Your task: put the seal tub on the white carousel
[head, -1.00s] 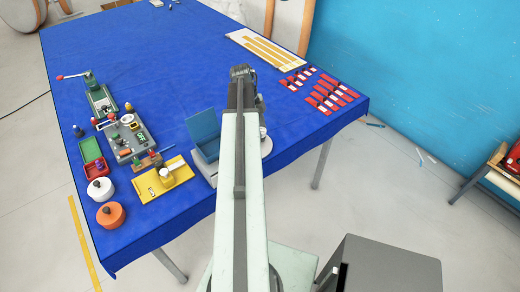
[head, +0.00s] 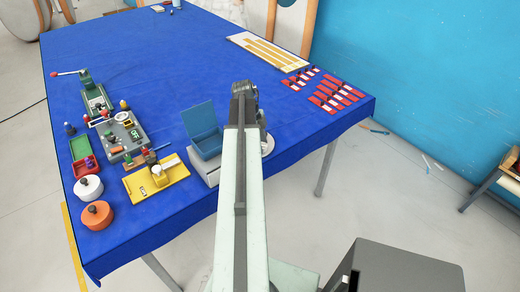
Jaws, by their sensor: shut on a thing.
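My gripper (head: 244,92) is at the far end of my pale arm, over the near right part of the blue table. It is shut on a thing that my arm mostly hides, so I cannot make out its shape. A round white disc, which looks like the white carousel (head: 268,146), shows partly at the right of my arm, near the table's front edge. My arm covers its left part. I cannot pick out the seal tub for certain in this view. I cannot tell the gap between the gripper and the disc.
An open blue box (head: 203,128) on a pale base stands just left of my arm. Left of it are a yellow tray (head: 140,188), a white lidded pot (head: 88,188) and an orange pot (head: 97,216). Red pieces (head: 337,97) lie at the right. The table's middle is clear.

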